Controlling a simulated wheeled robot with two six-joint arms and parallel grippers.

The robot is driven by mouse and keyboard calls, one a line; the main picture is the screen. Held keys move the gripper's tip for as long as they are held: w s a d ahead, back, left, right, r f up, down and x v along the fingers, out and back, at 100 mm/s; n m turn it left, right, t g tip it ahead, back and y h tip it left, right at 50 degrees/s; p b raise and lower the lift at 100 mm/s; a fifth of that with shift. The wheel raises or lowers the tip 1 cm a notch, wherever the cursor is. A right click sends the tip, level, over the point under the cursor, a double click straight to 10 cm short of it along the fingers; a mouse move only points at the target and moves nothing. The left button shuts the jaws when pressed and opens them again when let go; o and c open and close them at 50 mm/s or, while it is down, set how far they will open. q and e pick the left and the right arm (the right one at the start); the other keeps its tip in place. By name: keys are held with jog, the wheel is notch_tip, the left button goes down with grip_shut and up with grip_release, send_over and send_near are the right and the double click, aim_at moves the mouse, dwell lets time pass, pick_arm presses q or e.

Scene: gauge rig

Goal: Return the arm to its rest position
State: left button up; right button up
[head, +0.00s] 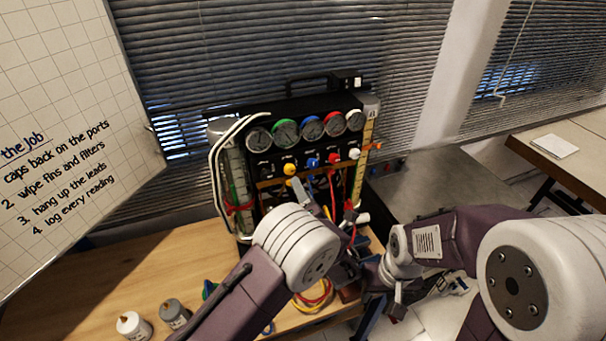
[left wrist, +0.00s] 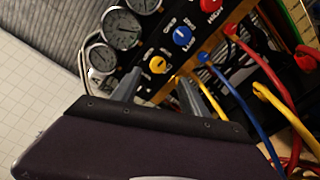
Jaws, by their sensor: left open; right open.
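My left arm (head: 245,295) reaches in from the lower left toward the gauge rig (head: 290,105). My left gripper (head: 318,203) is open in front of the rig's lower panel, partly hidden by its own wrist. In the left wrist view its two grey fingers (left wrist: 158,88) stand apart with nothing between them, near a yellow knob (left wrist: 158,65). My right arm (head: 440,240) comes in from the right. My right gripper (head: 385,308) is open and points down beside the bench's right end, with nothing seen in it.
Several gauges (head: 286,132) line the rig. Red, blue and yellow leads (head: 315,300) hang down and coil on the wooden bench (head: 90,285). A white pot (head: 133,327) and a grey pot (head: 173,313) stand front left. A whiteboard (head: 60,130) is at left, a grey table (head: 440,185) at right.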

pick_arm(q)
jog(key=s+a+f+n+g+y+b, duration=0.1)
jog(key=s+a+f+n+g+b, duration=0.1)
jog(key=s+a+f+n+g, duration=0.35)
jog(key=s+a+f+n+g+y+b, duration=0.1)
jog(key=s+a+f+n+g+b, duration=0.2)
jog(key=a+n, duration=0.5)
jog(key=s+a+f+n+g+y+b, duration=0.2)
jog(key=s+a+f+n+g, duration=0.25)
jog(key=a, duration=0.35)
jog(key=s+d+f+n+g+h+b, duration=0.1)
jog(key=s+f+n+h+b, duration=0.2)
jog(key=n, duration=1)
jog(key=s+d+f+n+g+h+b, duration=0.1)
jog(key=s+f+n+h, duration=0.3)
jog(key=n, duration=1)
jog(key=s+d+h+b, duration=0.1)
jog(key=s+h, duration=0.2)
jog(key=s, duration=0.2)
jog(key=shift+s+f+g+b, duration=0.35)
jog(key=shift+g+b, duration=0.05)
pick_arm(e)
notch_tip(320, 180, down, 13)
jog(key=shift+s+r, duration=0.15)
jog(key=shift+s, duration=0.1)
pick_arm(q)
jog(key=shift+s, duration=0.15)
pick_arm(e)
jog(key=shift+s+d, duration=0.1)
jog(key=shift+s, duration=0.05)
